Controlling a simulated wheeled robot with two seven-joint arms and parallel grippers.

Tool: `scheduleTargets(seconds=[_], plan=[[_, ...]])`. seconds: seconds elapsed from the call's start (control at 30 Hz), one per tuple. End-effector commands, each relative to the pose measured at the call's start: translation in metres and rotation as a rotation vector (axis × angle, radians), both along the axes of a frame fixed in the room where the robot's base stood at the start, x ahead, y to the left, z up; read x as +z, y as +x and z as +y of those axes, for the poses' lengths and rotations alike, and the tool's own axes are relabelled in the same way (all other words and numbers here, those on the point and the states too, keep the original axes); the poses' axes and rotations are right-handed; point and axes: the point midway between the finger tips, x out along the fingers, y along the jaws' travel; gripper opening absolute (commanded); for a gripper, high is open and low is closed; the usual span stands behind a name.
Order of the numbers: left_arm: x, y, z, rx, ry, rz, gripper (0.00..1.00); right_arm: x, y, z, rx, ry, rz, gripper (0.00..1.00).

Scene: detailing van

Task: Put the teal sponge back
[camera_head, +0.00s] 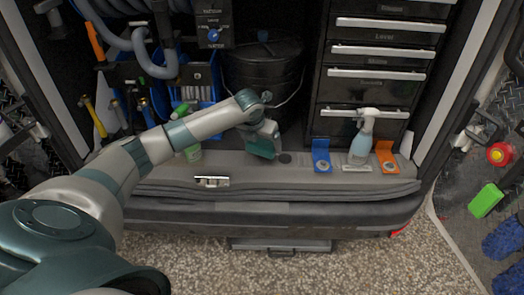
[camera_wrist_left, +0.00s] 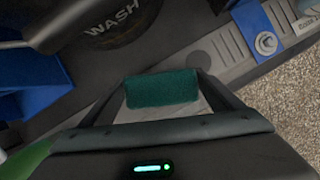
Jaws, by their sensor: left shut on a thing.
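The teal sponge (camera_head: 261,149) is a dark teal block at the end of my left arm, low over the van's rear ledge in the head view. In the left wrist view the sponge (camera_wrist_left: 162,90) sits between the two fingers. My left gripper (camera_head: 264,137) is shut on it, and its fingers also show in the left wrist view (camera_wrist_left: 166,101). I cannot tell whether the sponge touches the ledge (camera_head: 300,176). My right gripper does not show.
A black bucket marked WASH (camera_wrist_left: 112,28) stands behind the gripper. On the ledge to the right are a blue bracket (camera_head: 321,155), a spray bottle (camera_head: 361,138) and an orange bracket (camera_head: 386,157). A green bottle (camera_head: 190,146) stands left. A green sponge (camera_head: 486,200) hangs on the right door.

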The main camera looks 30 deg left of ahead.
Motion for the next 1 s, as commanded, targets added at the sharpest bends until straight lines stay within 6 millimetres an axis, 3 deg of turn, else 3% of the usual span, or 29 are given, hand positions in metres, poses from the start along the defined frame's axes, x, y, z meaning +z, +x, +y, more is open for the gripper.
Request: scheduleTargets(seconds=[0.3, 0.6, 0.63, 0.67, 1.0], plan=[[-0.035, -0.001, -0.001, 0.000, 0.000, 0.001, 0.60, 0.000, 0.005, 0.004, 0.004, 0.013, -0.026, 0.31], [-0.037, 0.000, 0.000, 0.000, 0.001, 0.000, 0.60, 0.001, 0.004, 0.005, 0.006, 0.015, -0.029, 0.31], [-0.037, -0.001, 0.000, 0.000, 0.001, 0.000, 0.90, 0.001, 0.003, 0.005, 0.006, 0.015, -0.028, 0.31], [-0.037, -0.001, 0.000, 0.000, 0.001, 0.000, 0.97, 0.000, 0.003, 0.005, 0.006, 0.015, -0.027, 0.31], [-0.034, -0.001, 0.000, 0.000, 0.000, 0.000, 1.00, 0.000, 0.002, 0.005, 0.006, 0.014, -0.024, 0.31]])
